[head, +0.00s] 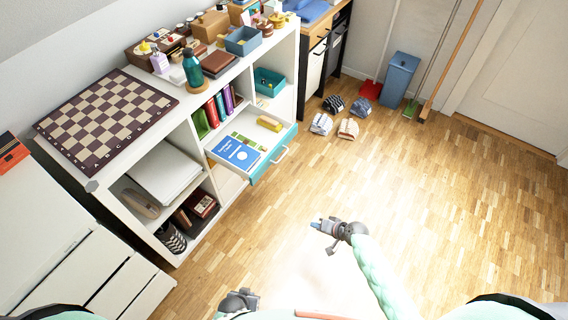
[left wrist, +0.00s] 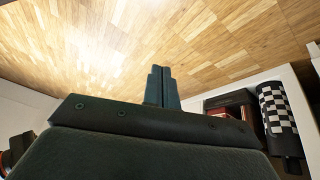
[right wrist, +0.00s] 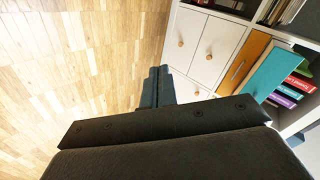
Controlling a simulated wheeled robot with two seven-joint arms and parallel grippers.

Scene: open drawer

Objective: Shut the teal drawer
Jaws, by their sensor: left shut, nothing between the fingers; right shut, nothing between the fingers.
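The teal drawer (head: 273,156) stands pulled out of the white shelf unit in the head view. Its front has a pale bar handle (head: 281,155). A blue booklet (head: 236,154) and a yellow block (head: 269,123) lie inside it. My right gripper (head: 318,226) is shut and empty, over the floor to the lower right of the drawer and apart from it. Its closed fingers (right wrist: 157,86) show in the right wrist view, where a teal panel stands at the right. My left gripper (head: 245,296) is low in the head view; its shut, empty fingers (left wrist: 162,86) show in the left wrist view.
The white shelf unit (head: 215,92) holds a chessboard (head: 106,118), a teal bottle (head: 193,70) and books. Several caps (head: 348,128) lie on the floor beyond the drawer, near a blue bin (head: 399,80). The wooden floor right of the drawer is clear.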

